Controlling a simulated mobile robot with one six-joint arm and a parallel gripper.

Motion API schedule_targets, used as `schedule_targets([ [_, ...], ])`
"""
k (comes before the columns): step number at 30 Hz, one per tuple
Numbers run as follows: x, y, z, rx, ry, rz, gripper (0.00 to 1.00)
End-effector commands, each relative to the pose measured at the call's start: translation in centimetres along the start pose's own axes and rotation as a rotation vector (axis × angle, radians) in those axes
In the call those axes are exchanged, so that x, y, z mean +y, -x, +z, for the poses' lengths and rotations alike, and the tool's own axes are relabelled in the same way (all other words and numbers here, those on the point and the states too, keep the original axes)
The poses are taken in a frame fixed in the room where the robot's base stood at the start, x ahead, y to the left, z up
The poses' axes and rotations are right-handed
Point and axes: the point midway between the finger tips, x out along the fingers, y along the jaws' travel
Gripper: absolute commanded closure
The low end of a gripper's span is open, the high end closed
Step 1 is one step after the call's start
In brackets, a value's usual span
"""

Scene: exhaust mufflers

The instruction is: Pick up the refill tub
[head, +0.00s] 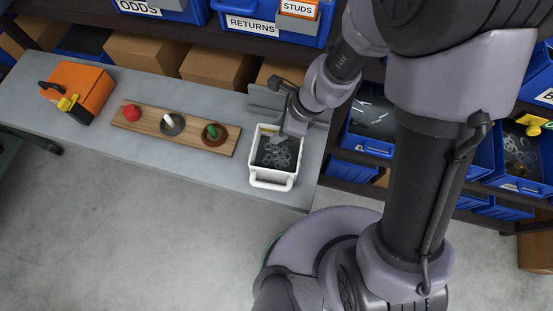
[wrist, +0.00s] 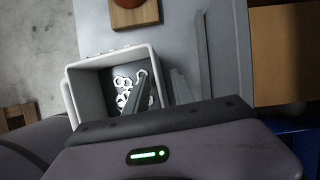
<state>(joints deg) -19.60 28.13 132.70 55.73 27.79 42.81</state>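The refill tub (head: 272,184) is a white open box with a front handle, standing upright on the grey bench near its right end. Loose pale rings (head: 277,157) lie on its dark inside floor. My gripper (head: 284,140) points down at the tub's back right part. In the wrist view, the gripper (wrist: 160,82) is open, with one finger over the tub's inside and the other outside. The tub's side wall (wrist: 159,72) runs between the fingers, with a gap visible. My gripper body hides the near part of the tub there.
A grey upright plate (head: 262,100) stands close behind the tub. A wooden board (head: 190,134) with red, white and green knobbed pieces lies to the left. An orange box (head: 80,90) is farther left. Shelves with blue bins (head: 368,118) stand to the right.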

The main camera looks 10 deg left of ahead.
Motion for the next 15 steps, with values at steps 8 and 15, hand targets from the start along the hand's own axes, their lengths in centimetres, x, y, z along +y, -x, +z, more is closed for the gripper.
schedule_targets([
  [8,-0.03,-1.42,0.01,0.0,0.0,-0.001,0.7],
  [15,-0.03,-1.39,0.01,0.0,0.0,-0.001,1.0],
])
